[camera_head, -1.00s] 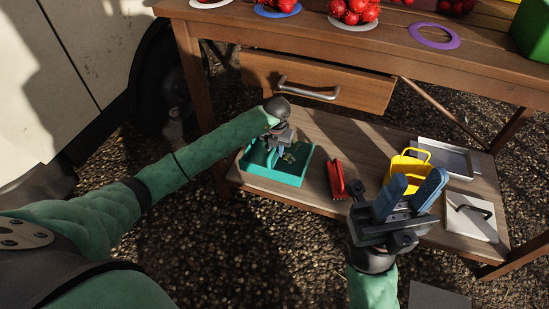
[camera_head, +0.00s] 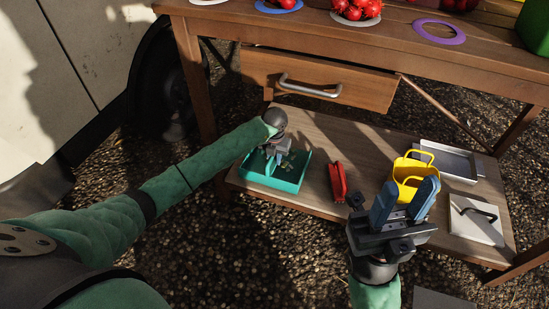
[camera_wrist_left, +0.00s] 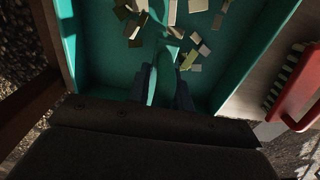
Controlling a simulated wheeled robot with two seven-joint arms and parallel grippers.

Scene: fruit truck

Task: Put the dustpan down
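The teal dustpan (camera_head: 290,185) is at the left end of the lower wooden shelf; I cannot tell whether its underside touches the shelf. In the left wrist view the dustpan (camera_wrist_left: 95,75) holds several loose pale and dark scraps. My left gripper (camera_head: 277,156) is over it, pointing down. In the left wrist view the left gripper's dark fingers (camera_wrist_left: 163,88) are on either side of a teal upright part, apparently the handle, and seem closed on it. My right gripper (camera_head: 406,198) is open and empty in front of the shelf, its blue fingers apart.
A red brush (camera_head: 338,182) lies just right of the dustpan. A yellow basket (camera_head: 404,170), a metal tray (camera_head: 452,162) and a white board with a dark handle (camera_head: 470,228) stand further right. The drawer (camera_head: 315,82) above is partly open. The table leg (camera_head: 195,80) is close on the left.

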